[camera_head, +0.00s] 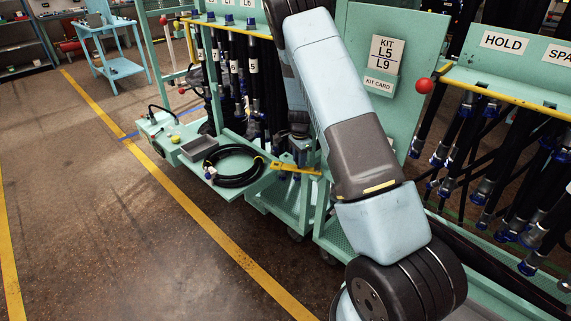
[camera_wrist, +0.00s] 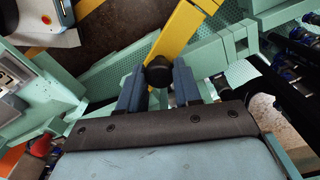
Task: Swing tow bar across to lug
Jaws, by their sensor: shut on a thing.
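The yellow tow bar (camera_head: 300,170) lies low between two green carts in the head view. In the wrist view the tow bar (camera_wrist: 185,35) runs up from a black knob (camera_wrist: 159,72) and out of the top edge. My gripper (camera_wrist: 160,78) has its two dark blue fingers on either side of this knob and is shut on it. In the head view my forearm hides part of the gripper and the bar's right side. I cannot make out the lug for certain in either view.
A green cart tray (camera_head: 222,186) with a coiled black hose (camera_head: 237,165) and a grey bin (camera_head: 199,148) stands left of the bar. Hanging hoses (camera_head: 240,70) are behind it. A kit-card panel (camera_head: 350,30) stands close to my arm. The floor (camera_head: 140,230) at left is clear.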

